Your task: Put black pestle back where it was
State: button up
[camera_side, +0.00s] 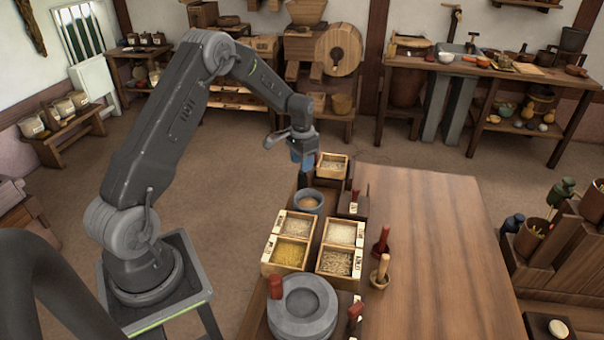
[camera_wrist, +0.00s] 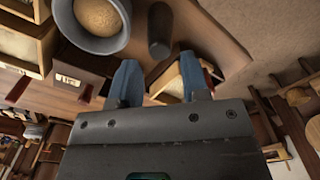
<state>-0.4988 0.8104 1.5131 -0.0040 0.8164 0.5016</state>
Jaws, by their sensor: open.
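The black pestle (camera_side: 303,181) stands upright near the table's far left edge, just behind the blue-grey bowl (camera_side: 309,201). In the wrist view the black pestle (camera_wrist: 160,32) shows as a dark cylinder beside the bowl (camera_wrist: 92,43), just past my fingertips. My gripper (camera_side: 302,163) is above the pestle with its blue fingers pointing down. The pestle's lower end is hard to make out in the side view.
A grain box (camera_side: 332,166) stands close right of my gripper. Several grain boxes (camera_side: 316,245) and a grey millstone (camera_side: 302,306) line the table's left side. A red-handled peg (camera_side: 381,240) and a tan one (camera_side: 380,271) stand upright. The table's right side (camera_side: 440,240) is clear.

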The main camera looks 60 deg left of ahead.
jog(key=s+d+r+t, duration=0.1)
jog(key=s+d+r, duration=0.3)
jog(key=d+r, duration=0.5)
jog(key=s+d+r+t, duration=0.1)
jog(key=s+d+r, duration=0.35)
jog(key=r, duration=0.85)
jog(key=s+d+r+t, duration=0.1)
jog(key=s+d, duration=0.4)
jog(key=s, duration=0.4)
jog(key=s+d+r+t, duration=0.1)
jog(key=s+d+t, duration=0.1)
jog(key=s+d, duration=0.4)
jog(key=shift+s+t, duration=0.3)
jog(key=shift+s, duration=1.15)
jog(key=shift+d+r, duration=0.1)
